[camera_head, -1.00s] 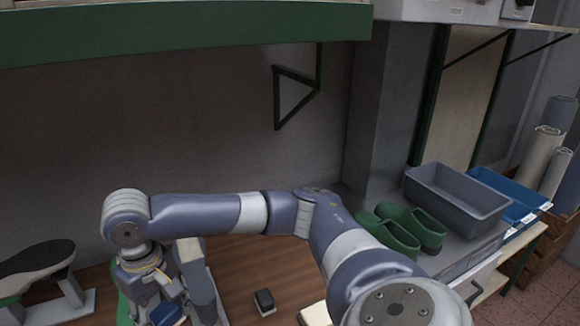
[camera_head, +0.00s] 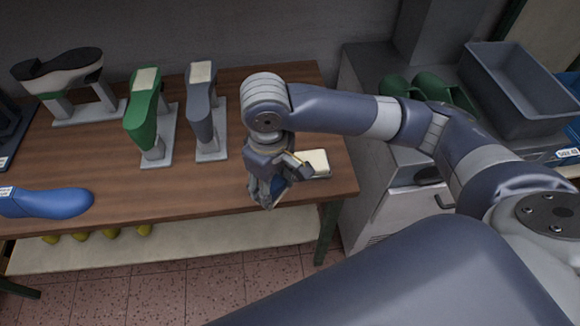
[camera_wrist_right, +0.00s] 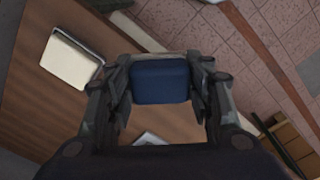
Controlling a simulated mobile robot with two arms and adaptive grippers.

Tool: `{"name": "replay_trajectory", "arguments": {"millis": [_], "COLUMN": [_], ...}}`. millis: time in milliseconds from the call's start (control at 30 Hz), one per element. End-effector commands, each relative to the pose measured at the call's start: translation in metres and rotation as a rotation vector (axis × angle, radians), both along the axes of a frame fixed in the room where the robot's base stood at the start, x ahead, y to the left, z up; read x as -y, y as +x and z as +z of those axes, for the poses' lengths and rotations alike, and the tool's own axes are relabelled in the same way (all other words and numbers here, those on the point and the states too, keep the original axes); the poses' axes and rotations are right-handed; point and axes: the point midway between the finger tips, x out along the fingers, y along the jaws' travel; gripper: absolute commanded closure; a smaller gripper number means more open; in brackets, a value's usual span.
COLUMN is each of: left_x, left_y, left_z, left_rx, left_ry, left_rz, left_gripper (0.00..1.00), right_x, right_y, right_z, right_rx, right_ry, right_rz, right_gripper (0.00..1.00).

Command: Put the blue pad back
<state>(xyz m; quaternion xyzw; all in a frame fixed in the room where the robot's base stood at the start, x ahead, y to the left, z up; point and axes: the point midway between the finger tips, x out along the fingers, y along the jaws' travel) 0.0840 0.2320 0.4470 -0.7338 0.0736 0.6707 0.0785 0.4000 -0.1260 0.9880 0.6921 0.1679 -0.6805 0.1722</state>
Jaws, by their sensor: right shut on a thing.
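The blue pad (camera_wrist_right: 160,82) is a dark blue block with rounded corners, held between both fingers in the right wrist view. My right gripper (camera_wrist_right: 161,90) is shut on it. In the head view my right gripper (camera_head: 270,190) points down over the front right part of the wooden table (camera_head: 215,190), and the pad (camera_head: 278,187) shows only as a small blue patch among the fingers. A cream-topped block (camera_head: 316,162) lies just right of the gripper on the table; it also shows in the right wrist view (camera_wrist_right: 70,60). My left gripper is out of view.
A green last (camera_head: 143,110) and a grey last (camera_head: 201,105) stand on stands behind. A shoe on a stand (camera_head: 60,70) and a blue last (camera_head: 48,203) are at the left. Green clogs (camera_head: 440,92) and a grey bin (camera_head: 520,90) sit on the right cabinet.

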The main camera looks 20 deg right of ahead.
Motion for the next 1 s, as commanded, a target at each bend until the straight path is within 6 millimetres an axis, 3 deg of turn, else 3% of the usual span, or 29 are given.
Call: {"name": "replay_trajectory", "arguments": {"millis": [300,467,667,1000], "left_x": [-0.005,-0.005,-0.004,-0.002], "left_y": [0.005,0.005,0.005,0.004], "left_z": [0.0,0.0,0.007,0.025], "left_rx": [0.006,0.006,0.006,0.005], "left_ry": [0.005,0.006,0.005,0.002], "left_rz": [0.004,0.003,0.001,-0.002], "left_gripper": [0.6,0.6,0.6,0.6], "right_x": [-0.056,-0.069,-0.051,0.003], "right_y": [-0.007,-0.009,0.016,0.086], "right_z": [-0.043,-0.052,-0.055,-0.063], "right_rx": [-0.011,-0.012,-0.011,-0.013], "right_ry": [0.006,0.004,-0.002,0.0], "right_rz": [0.314,0.396,0.407,0.408], "right_gripper": [0.74,0.74,0.74,0.74]}}
